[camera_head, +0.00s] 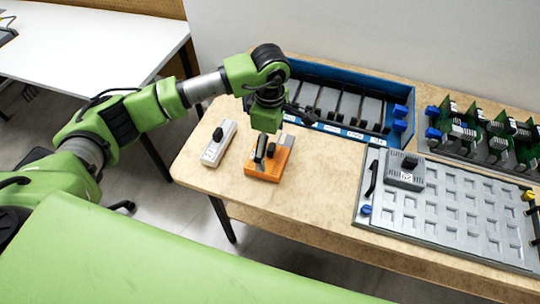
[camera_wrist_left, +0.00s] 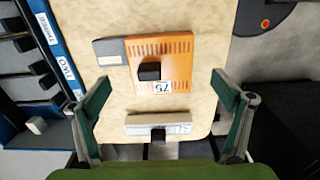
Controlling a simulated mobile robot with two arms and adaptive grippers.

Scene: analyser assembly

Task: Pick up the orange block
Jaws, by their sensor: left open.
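The orange block (camera_head: 268,166) lies on the wooden table near its left end. In the left wrist view it (camera_wrist_left: 178,47) has a black knob, a white label, slotted edges and a grey part at one end. My left gripper (camera_head: 264,150) points down over the block and hides part of it. In the left wrist view my left gripper (camera_wrist_left: 160,84) is open, with its two green-padded fingers wide apart. The block shows between and beyond the fingertips, and nothing is held. My right gripper is not in view.
A light grey block (camera_head: 218,143) lies just left of the orange block. A blue-edged rack (camera_head: 402,98) stands behind. A grey slotted tray (camera_head: 450,205) with a grey block (camera_head: 406,170) is at the right. Green circuit boards (camera_head: 495,132) stand behind it. The table between is clear.

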